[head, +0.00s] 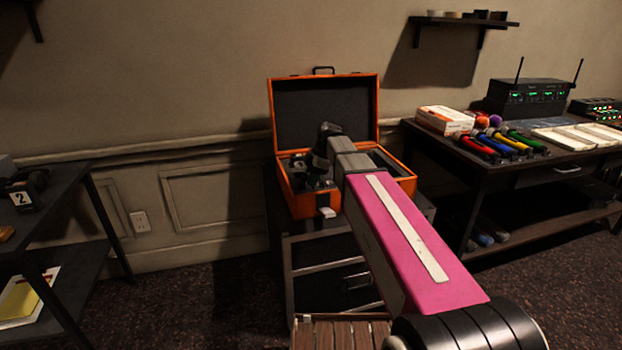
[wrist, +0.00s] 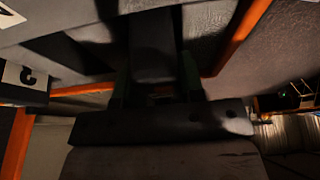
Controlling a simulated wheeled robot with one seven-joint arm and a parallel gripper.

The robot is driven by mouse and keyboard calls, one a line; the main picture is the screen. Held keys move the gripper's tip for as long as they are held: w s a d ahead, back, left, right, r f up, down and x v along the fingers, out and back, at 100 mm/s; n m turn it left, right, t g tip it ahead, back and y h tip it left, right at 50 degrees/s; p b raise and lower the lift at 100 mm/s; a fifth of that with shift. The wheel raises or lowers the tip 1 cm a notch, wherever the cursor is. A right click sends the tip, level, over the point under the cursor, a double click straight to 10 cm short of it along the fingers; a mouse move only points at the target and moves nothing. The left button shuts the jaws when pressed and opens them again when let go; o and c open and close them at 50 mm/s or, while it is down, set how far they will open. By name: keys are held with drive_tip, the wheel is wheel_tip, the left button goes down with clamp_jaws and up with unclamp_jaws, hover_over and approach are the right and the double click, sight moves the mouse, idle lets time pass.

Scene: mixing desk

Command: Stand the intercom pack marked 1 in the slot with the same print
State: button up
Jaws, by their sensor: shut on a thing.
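An open orange case (head: 294,203) with a dark lining stands on a drawer unit, its lid (head: 324,112) up against the wall. My arm reaches over it, and my gripper (wrist: 153,88) is at the case, its fingertips hidden in the head view. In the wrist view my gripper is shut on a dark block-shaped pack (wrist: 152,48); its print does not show. Orange case edges lie around it. A white label (wrist: 26,76) with a dark character is at the left of the wrist view. I cannot tell whether the held pack is inside a slot.
On the left table stands a dark pack marked 2 (head: 24,197). The right table (head: 480,163) carries coloured microphones (head: 500,146), a white-and-orange box (head: 445,120) and a receiver with antennas (head: 526,98). A small white tag (head: 327,212) is on the case front.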

drive_tip(key=shift+f, duration=0.25)
idle(0.5)
drive_tip(key=o, duration=1.2)
